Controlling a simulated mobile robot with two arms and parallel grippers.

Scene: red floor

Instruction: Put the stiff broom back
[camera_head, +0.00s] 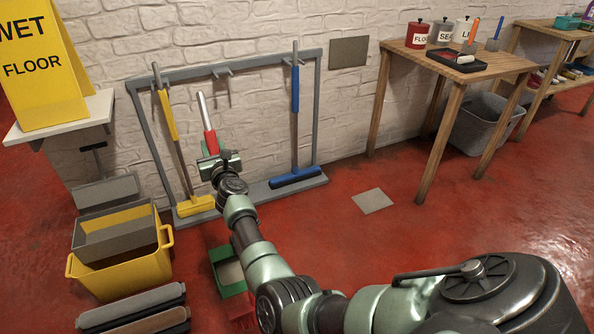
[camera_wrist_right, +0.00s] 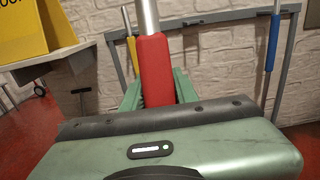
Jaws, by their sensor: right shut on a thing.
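The broom (camera_head: 211,142) has a silver handle with a red grip. My right gripper (camera_head: 217,162) is shut on it and holds it nearly upright, in front of the grey rack (camera_head: 143,125). In the right wrist view the red grip (camera_wrist_right: 155,68) stands between the green fingers (camera_wrist_right: 157,92). Its lower end is hidden behind my arm. The rack has a yellow broom (camera_head: 167,115) on its left and a blue broom (camera_head: 295,100) on its right. A bare hook (camera_head: 222,72) is between them. My left gripper is not in view.
A yellow wet-floor sign (camera_head: 40,70) is on a white stand. A wooden table (camera_head: 450,65) is at right. Red floor right of the rack is mostly clear.

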